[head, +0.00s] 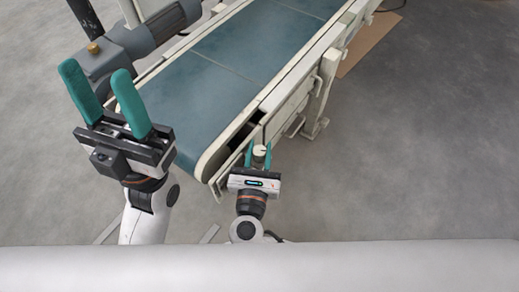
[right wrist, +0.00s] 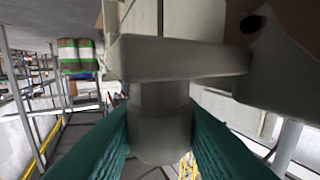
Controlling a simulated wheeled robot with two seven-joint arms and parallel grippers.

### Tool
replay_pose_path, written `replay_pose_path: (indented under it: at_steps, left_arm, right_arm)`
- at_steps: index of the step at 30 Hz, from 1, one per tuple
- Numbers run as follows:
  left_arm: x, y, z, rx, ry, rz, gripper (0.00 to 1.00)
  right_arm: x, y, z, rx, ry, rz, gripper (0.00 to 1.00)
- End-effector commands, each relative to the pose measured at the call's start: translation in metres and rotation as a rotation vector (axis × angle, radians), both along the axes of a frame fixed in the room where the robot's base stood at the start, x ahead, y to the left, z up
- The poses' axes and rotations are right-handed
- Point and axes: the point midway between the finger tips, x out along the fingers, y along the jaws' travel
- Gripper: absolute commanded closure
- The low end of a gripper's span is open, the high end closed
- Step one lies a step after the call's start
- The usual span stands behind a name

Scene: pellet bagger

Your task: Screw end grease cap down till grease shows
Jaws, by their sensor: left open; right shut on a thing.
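The end grease cap (right wrist: 160,130) is a pale grey-beige, roughly cylindrical piece under a wider flange in the right wrist view. It also shows as a small pale spot (head: 259,150) at the near right end of the conveyor in the head view. My right gripper (head: 259,156) is shut on the cap, with a teal finger on each side of it. My left gripper (head: 95,70) is open and empty, raised at the left in front of the conveyor. I cannot make out any grease around the cap.
The conveyor (head: 229,58) has a blue-green belt and a cream frame that runs away to the upper right. A grey motor unit (head: 140,37) stands on its left side. A brown board (head: 368,42) lies on the floor beyond. The grey floor (head: 430,150) at the right is clear.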

Motion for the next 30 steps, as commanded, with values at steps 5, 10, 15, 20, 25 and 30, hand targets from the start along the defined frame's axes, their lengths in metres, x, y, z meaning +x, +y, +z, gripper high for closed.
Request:
replay_pose_path:
  at_steps: [5, 10, 15, 20, 25, 30]
  left_arm:
    - [-0.0001, 0.0001, -0.002, 0.0, 0.009, 0.001, 0.5]
    - [0.0, 0.0001, -0.0021, -0.001, 0.008, 0.001, 0.5]
    - [0.0002, 0.0001, -0.0022, 0.001, 0.007, 0.0, 0.5]
    - [0.0003, -0.0001, -0.0019, 0.002, 0.004, 0.0, 0.5]
    - [0.0004, -0.0001, -0.0015, 0.003, 0.003, 0.0, 0.5]
    - [0.0004, -0.0001, -0.0007, 0.003, 0.002, 0.0, 0.5]
  right_arm:
    - [0.0003, -0.0008, -0.0006, 0.0, 0.001, -0.027, 0.93]
    - [0.0003, -0.0008, -0.0006, 0.0, 0.001, -0.032, 0.93]
    - [0.0004, -0.0009, -0.0007, 0.0, 0.001, -0.031, 0.93]
    - [0.0004, -0.0008, -0.0006, 0.0, 0.001, -0.03, 0.54]
    - [0.0003, -0.0006, -0.0004, 0.0, 0.0, -0.029, 0.48]
    - [-0.0011, -0.0001, -0.0002, 0.0, 0.001, -0.029, 0.48]
